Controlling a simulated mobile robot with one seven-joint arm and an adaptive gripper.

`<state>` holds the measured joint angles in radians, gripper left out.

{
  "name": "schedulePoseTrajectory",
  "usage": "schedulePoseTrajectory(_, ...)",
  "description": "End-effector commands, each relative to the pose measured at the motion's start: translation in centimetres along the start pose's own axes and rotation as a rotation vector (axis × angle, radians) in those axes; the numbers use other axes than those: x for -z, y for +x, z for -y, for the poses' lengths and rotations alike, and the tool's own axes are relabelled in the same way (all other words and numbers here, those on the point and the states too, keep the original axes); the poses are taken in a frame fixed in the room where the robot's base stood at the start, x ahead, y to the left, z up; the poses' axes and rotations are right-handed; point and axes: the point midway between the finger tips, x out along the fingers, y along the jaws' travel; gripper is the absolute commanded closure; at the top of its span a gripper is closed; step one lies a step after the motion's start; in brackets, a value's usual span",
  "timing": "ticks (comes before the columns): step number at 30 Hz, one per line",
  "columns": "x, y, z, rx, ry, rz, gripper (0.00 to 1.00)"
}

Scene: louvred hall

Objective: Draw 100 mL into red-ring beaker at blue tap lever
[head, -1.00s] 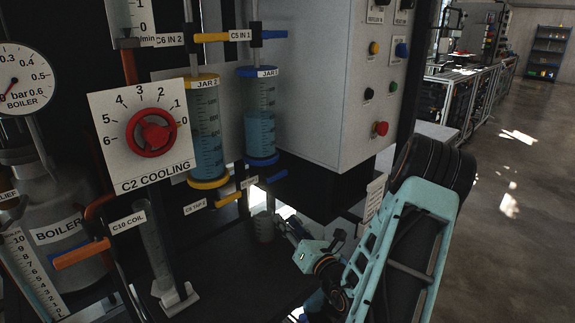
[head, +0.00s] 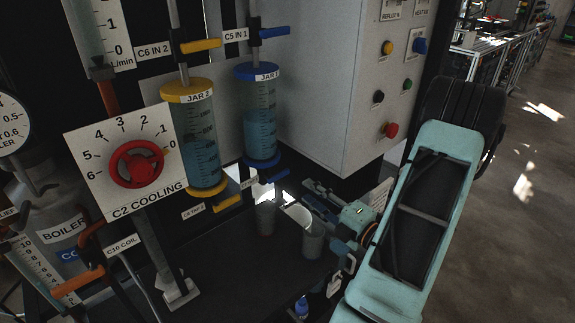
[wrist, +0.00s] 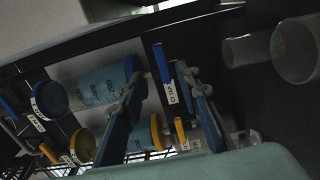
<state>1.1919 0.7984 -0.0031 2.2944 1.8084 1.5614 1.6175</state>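The blue tap lever (head: 273,176) sticks out below JAR 1 (head: 260,120), which holds blue liquid. It also shows in the wrist view (wrist: 162,62), between my two fingertips in the picture. My gripper (head: 305,193) is open and empty, just right of the lever in the head view; its spread fingers show in the wrist view (wrist: 158,74). Two clear beakers stand on the dark bench below, a left one (head: 265,218) and a right one (head: 312,242). They also show at the wrist view's upper right. I cannot make out a red ring on either.
A yellow lever (head: 228,203) sits below JAR 2 (head: 203,140), left of the blue one. Upper blue (head: 274,32) and yellow (head: 205,44) inlet levers are above the jars. A grey control box (head: 335,90) overhangs at the right.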

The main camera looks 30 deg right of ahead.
Motion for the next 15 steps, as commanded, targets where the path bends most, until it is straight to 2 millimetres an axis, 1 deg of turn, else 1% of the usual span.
schedulePoseTrajectory(5, 0.1, 1.2, 0.1, -0.001, 0.002, -0.004, 0.70)
schedulePoseTrajectory(15, 0.1, 5.9, 0.2, -0.002, 0.000, -0.004, 0.70)
